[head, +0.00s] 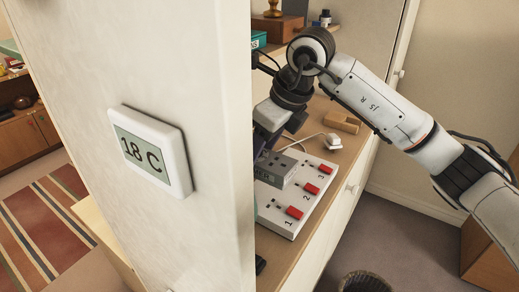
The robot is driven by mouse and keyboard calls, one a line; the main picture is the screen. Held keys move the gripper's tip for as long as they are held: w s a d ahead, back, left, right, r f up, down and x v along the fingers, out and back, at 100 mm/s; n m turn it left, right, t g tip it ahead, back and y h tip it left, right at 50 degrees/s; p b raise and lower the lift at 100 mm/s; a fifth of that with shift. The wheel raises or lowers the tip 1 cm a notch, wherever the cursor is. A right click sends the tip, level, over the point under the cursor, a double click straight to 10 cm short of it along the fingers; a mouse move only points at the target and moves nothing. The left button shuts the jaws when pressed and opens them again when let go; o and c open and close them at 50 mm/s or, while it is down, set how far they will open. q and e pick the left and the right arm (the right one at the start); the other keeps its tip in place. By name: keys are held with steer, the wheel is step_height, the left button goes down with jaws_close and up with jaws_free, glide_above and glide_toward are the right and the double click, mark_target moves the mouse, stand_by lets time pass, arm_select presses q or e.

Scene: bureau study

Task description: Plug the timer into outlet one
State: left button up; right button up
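A white outlet strip (281,221) lies on the desk, partly hidden by the wall edge, with red switches numbered 1, 2 and 3. Outlet one, nearest me, shows bare socket holes. A grey box (277,169) with slots in its top, possibly the timer, sits over the strip near outlet two. I cannot tell whether it is plugged in. My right arm comes in from the right, and its dark wrist hangs above the strip's far end. Its fingertips are hidden by the wall edge and the wrist. My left gripper is not in view.
A wall corner with a thermostat (151,150) reading 18 C blocks much of the desk. A white rounded object (332,141) with a cable and a wooden block (341,122) lie behind the strip. A wastebasket (365,282) stands on the floor.

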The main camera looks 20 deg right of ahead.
steer(key=shift+f, duration=0.4)
steer(key=shift+f+b, duration=0.6)
steer(key=shift+f, duration=0.05)
step_height(320, 180, down, 2)
steer(key=shift+f+b, duration=0.25)
steer(key=shift+b, duration=0.55)
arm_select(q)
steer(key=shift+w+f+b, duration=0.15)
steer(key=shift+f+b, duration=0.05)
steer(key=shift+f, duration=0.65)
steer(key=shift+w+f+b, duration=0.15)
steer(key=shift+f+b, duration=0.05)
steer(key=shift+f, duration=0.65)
arm_select(e)
steer(key=shift+f, duration=0.75)
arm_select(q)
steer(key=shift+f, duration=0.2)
arm_select(e)
steer(key=shift+w+a+r, duration=0.1)
steer(key=shift+w+a, duration=0.05)
steer(key=shift+w, duration=0.05)
arm_select(q)
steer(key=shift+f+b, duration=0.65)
steer(key=shift+b, duration=0.2)
arm_select(e)
steer(key=shift+f, duration=0.95)
